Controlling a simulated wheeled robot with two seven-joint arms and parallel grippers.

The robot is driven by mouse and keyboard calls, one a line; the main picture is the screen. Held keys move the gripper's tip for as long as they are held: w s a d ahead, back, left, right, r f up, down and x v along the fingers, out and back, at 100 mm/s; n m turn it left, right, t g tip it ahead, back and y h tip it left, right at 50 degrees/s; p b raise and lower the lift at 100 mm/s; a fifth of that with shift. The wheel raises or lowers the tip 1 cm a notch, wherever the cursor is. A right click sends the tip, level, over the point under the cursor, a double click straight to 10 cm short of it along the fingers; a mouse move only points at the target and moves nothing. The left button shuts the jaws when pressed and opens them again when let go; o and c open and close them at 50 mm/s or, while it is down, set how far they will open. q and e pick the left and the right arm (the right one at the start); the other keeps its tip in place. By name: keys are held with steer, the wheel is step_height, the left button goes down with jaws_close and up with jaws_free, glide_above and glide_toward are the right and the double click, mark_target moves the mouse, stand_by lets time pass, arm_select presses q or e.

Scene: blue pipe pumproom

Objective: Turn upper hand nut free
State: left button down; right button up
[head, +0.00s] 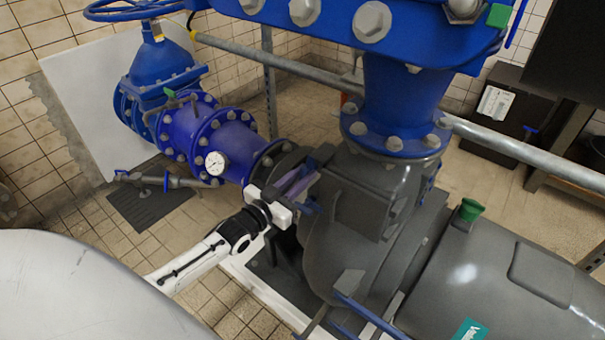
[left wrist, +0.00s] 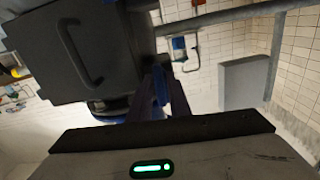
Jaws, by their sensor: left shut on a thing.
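My left gripper (head: 300,187) reaches in from the lower left, its white wrist against the left side of the grey pump casing. Its narrow purple fingers lie close together beside the grey block (head: 368,195) on the casing. The upper hand nut itself is not clearly visible; the fingers hide the place where they grip. In the left wrist view the dark fingers (left wrist: 167,95) stand up past my gripper body, with a little blue between or behind their tips. The block with its raised handle-shaped rib (left wrist: 82,50) fills the upper left there. My right gripper does not show.
A blue flanged pipe (head: 222,140) with a gauge (head: 216,163) stands left of my gripper. A blue valve pipe (head: 400,95) rises above the casing. A grey motor (head: 500,275) lies at right. A grey rail (head: 520,150) crosses behind. Tiled floor shows at lower left.

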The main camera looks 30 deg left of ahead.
arm_select(q)
steer(key=shift+n, duration=0.6)
steer(key=c, duration=1.8)
jaws_free()
steer(key=shift+c, duration=0.2)
steer(key=shift+s, duration=0.15)
steer(key=s, duration=1)
steer(key=shift+a+p, duration=0.35)
steer(key=shift+a, duration=0.05)
steer(key=s+d+f+m+g+h, duration=0.1)
steer(key=s+d+f+g, duration=0.8)
steer(key=s+d+f, duration=0.6)
steer(key=s+d, duration=0.4)
steer(key=shift+f+g, duration=0.3)
steer(key=shift+f, duration=0.1)
